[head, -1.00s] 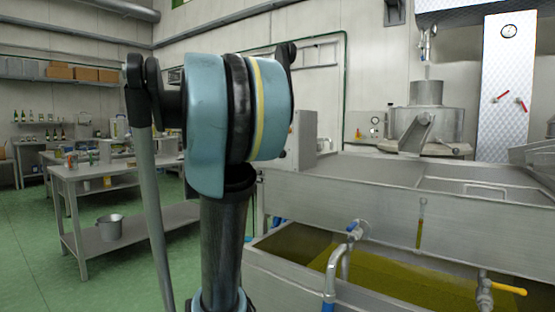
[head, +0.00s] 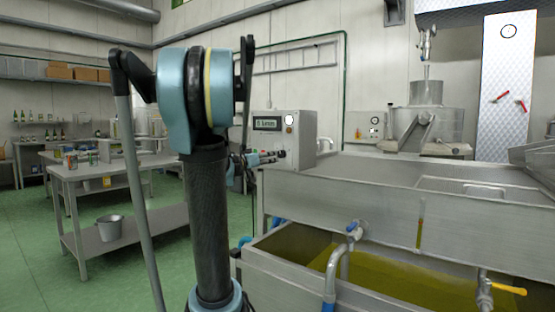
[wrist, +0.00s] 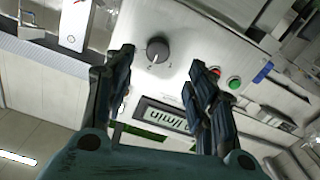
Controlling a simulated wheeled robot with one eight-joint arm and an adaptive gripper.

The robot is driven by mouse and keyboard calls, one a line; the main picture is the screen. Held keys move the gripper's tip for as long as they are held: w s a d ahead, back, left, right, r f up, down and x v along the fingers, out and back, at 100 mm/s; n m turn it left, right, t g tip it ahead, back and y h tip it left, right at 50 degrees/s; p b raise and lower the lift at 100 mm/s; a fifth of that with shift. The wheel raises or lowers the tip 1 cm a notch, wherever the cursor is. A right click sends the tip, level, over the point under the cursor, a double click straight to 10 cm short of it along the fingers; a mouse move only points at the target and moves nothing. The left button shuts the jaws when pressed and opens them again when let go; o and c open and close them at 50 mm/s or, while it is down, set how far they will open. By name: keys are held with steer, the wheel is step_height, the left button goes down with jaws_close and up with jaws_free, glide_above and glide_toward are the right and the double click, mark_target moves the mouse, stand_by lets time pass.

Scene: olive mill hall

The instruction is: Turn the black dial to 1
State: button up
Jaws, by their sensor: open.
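The black dial (wrist: 158,50) is a round knob with a pale pointer line on the light metal face of a control box, with small marks around it. In the wrist view it lies between and just beyond the two fingertips of my gripper (wrist: 163,62). My gripper is open, one finger on each side of the dial; I cannot tell whether either touches it. The control box also shows in the head view (head: 304,130), where my gripper (head: 270,158) is small and close to its lower front. The dial is hard to make out there.
A display (wrist: 166,116) reading l/min sits beside the dial, upside down in the wrist view. A red button (wrist: 215,72) and a green button (wrist: 234,83) are near the right finger. The steel tank (head: 395,205) with olive-coloured liquid is right of my arm.

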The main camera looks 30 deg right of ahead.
mark_target(280, 155)
steer(key=x, duration=0.9)
steer(key=shift+c, duration=0.6)
steer(key=c, duration=0.9)
